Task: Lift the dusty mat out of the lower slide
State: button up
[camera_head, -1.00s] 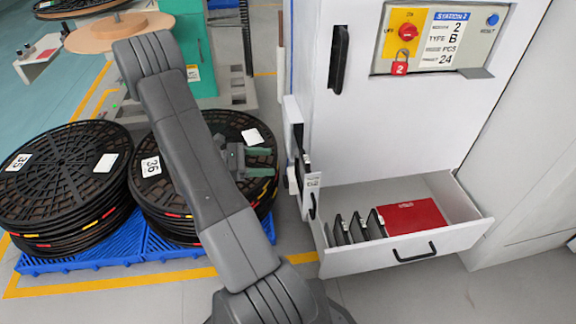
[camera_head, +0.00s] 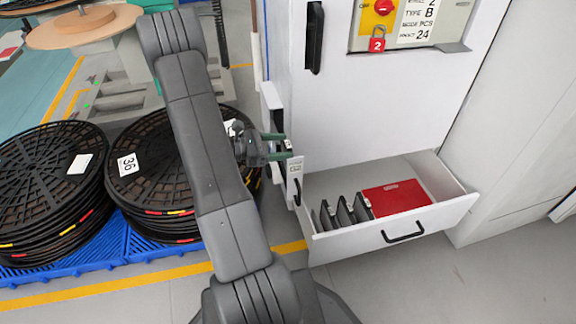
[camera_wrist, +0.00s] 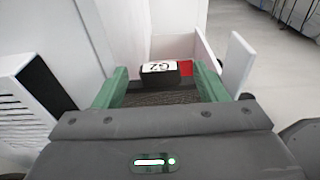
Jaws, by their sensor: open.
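My gripper (camera_head: 284,147) is open at the left side of the white cabinet, by a narrow white slide (camera_head: 293,172) that stands out from it. In the wrist view its two green fingers (camera_wrist: 160,70) point forward with a gap between them. A dark block with a white label reading G2 (camera_wrist: 158,74) shows between the fingertips. A brownish-grey ribbed surface, which looks like the dusty mat (camera_wrist: 155,98), lies just on the near side of it, partly hidden by my gripper. I cannot tell whether the fingers touch either. In the head view the mat is not clear.
An open drawer (camera_head: 350,246) right of the slide holds dark upright plates (camera_head: 345,212) and a red case (camera_head: 396,197). Stacked black reels (camera_head: 150,165) stand on blue pallets (camera_head: 105,250) at the left. A white louvred panel (camera_wrist: 20,112) is left in the wrist view.

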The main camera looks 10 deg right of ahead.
jog(key=shift+d+f, duration=0.2)
jog(key=shift+d, duration=1.05)
jog(key=shift+c, duration=0.4)
jog(key=c, duration=1.3)
